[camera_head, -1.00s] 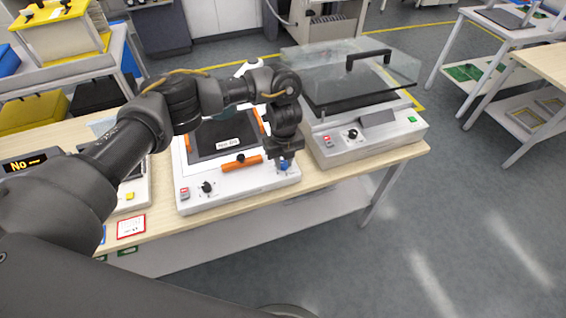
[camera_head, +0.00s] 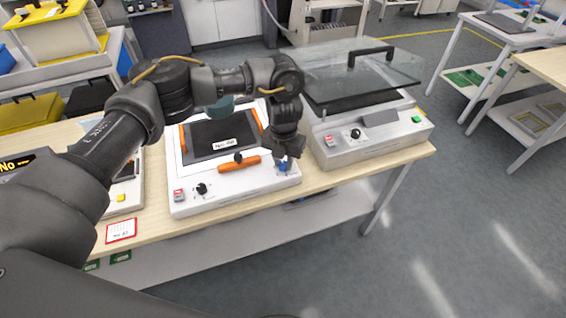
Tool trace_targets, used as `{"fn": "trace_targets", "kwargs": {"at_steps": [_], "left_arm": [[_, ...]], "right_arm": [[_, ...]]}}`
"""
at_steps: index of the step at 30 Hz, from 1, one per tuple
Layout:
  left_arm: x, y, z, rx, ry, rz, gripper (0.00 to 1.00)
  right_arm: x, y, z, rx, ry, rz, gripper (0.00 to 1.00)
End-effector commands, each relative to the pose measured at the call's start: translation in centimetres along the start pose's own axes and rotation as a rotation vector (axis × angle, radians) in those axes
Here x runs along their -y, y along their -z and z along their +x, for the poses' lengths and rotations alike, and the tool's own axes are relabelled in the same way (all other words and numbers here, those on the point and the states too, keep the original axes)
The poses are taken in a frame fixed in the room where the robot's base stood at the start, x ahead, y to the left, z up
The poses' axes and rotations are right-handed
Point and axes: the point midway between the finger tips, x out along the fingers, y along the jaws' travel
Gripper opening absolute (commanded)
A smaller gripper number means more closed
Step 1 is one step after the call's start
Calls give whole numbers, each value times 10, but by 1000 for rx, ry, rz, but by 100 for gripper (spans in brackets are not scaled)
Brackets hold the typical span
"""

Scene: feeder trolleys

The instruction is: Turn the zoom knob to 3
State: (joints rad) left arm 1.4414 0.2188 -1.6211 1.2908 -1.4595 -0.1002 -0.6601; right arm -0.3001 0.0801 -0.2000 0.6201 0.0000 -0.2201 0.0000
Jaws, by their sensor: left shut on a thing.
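A white machine (camera_head: 236,197) with a dark panel and orange bars stands on the wooden bench. A blue knob (camera_head: 283,167) sits at the right end of its front; I take it for the zoom knob, but its label and setting are too small to read. My left gripper (camera_head: 285,161) points down at this corner and is shut on the blue knob, hiding most of it. A black knob (camera_head: 201,188) and a red switch (camera_head: 178,195) are at the machine's front left. My right gripper is not in view.
A second machine (camera_head: 372,149) with a clear lid stands close on the right, with its own black knob (camera_head: 356,134). A red-framed card (camera_head: 121,231) lies at the bench's front left edge. My left arm covers the left side. The floor in front is clear.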

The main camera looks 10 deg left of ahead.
Motion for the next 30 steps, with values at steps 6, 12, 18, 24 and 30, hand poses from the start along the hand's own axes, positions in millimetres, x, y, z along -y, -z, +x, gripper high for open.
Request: {"fn": "trace_targets", "kwargs": {"at_steps": [6, 12, 18, 24, 30], "left_arm": [[0, 2, 2, -4, 0, 49, 2], [0, 2, 1, -5, 0, 59, 2], [0, 2, 1, -5, 0, 58, 2], [0, 1, 1, -4, 0, 58, 43], [0, 1, 1, -2, 0, 57, 46]], "right_arm": [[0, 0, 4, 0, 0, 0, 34], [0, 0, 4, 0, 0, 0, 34], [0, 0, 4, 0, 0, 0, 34], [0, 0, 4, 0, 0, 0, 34], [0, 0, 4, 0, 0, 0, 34]]}}
